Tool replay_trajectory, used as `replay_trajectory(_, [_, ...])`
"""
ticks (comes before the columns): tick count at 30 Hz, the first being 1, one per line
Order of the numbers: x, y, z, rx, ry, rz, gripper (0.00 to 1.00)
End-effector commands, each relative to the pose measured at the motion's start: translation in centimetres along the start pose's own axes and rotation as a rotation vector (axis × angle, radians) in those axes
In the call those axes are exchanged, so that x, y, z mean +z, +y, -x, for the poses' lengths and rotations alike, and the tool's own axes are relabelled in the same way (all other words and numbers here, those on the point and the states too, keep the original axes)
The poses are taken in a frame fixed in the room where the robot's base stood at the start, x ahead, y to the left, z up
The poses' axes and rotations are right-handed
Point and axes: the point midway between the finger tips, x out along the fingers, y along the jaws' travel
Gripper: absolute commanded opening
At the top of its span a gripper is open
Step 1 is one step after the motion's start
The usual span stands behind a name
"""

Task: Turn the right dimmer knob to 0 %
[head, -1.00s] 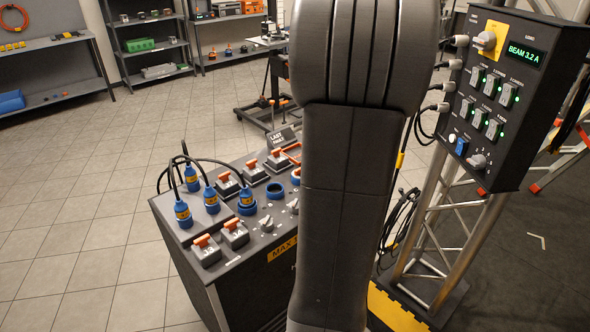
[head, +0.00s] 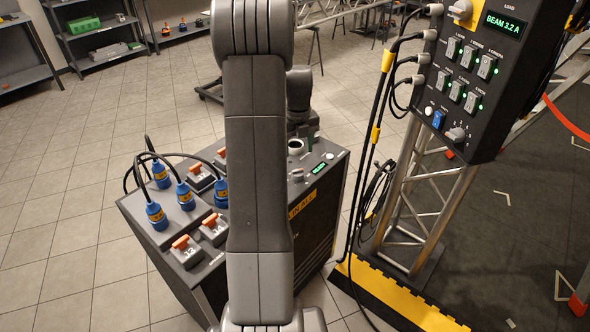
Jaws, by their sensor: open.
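The dark console (head: 330,205) stands in the middle of the head view, with my arm crossing in front of it. A grey knob (head: 297,175) shows on its top just right of my arm, beside a small green-lit display (head: 319,167) too small to read. I cannot tell for sure whether this is the right dimmer knob, and its pointer is unclear. Any other dimmer knob is hidden behind my arm. My wrist shows beyond the arm, above the console's far right part. My gripper's fingers cannot be made out there.
Blue plugs (head: 156,215) with black cables and orange-handled switches (head: 187,247) occupy the console's left part. A panel (head: 470,85) reading BEAM 3.2 A, with its own knob (head: 456,134), stands on a truss (head: 425,205) at right. Hanging cables (head: 372,130) lie between. Tiled floor is clear at left.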

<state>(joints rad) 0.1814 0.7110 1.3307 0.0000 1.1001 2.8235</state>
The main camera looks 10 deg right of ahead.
Motion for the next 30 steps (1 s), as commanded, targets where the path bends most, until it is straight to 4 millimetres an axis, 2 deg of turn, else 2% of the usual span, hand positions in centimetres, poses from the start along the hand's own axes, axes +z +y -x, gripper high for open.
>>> replay_trajectory(1, [-0.1, 0.1, -1.3, 0.002, 0.006, 0.001, 0.57])
replay_trajectory(6, [-0.1, 0.1, -4.9, 0.002, 0.004, 0.002, 0.57])
replay_trajectory(13, [0.0, 0.0, -8.4, 0.001, 0.002, 0.002, 0.57])
replay_trajectory(18, [0.0, 0.0, -9.5, 0.0, 0.0, 0.002, 0.57])
replay_trajectory(26, [0.0, 0.0, -9.6, 0.0, -0.001, 0.002, 0.57])
replay_trajectory(27, [0.0, 0.0, -9.6, 0.0, -0.001, 0.002, 0.55])
replay_trajectory(30, [0.0, 0.0, -9.6, 0.0, -0.001, 0.002, 0.35])
